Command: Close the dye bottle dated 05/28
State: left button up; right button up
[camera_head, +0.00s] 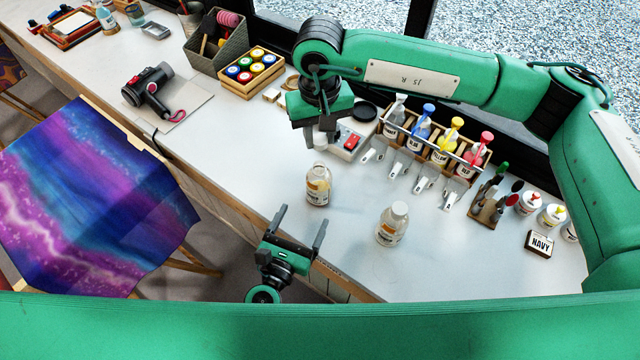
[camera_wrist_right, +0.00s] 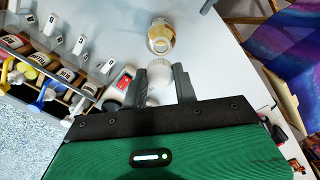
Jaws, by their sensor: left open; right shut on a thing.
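An uncapped clear dye bottle (camera_head: 318,187) with amber contents stands upright near the table's front edge; its open mouth shows in the right wrist view (camera_wrist_right: 161,38). A second bottle (camera_head: 392,226) stands to its right with a white cap on. I cannot read a date on either label. My right gripper (camera_head: 318,142) is shut on a white cap (camera_wrist_right: 160,72), held above the table, behind the open bottle in the head view and apart from it. My left gripper (camera_head: 300,220) is open and empty, in front of the open bottle, at the table edge.
A red-and-white device (camera_head: 350,142) lies near my right gripper. The table left of the open bottle is clear.

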aim_at(314, 194)
pick_arm(q)
jog(key=x, duration=1)
jog(key=shift+w+r, duration=0.1)
jog(key=shift+w, duration=0.05)
pick_arm(e)
jog(key=shift+s, duration=0.1)
pick_arm(q)
jog(key=c, duration=1.5)
pick_arm(e)
jog(key=shift+f, duration=2.45)
jog(key=shift+f, duration=0.1)
jog(key=shift+f, duration=0.8)
jog(key=shift+f, duration=0.55)
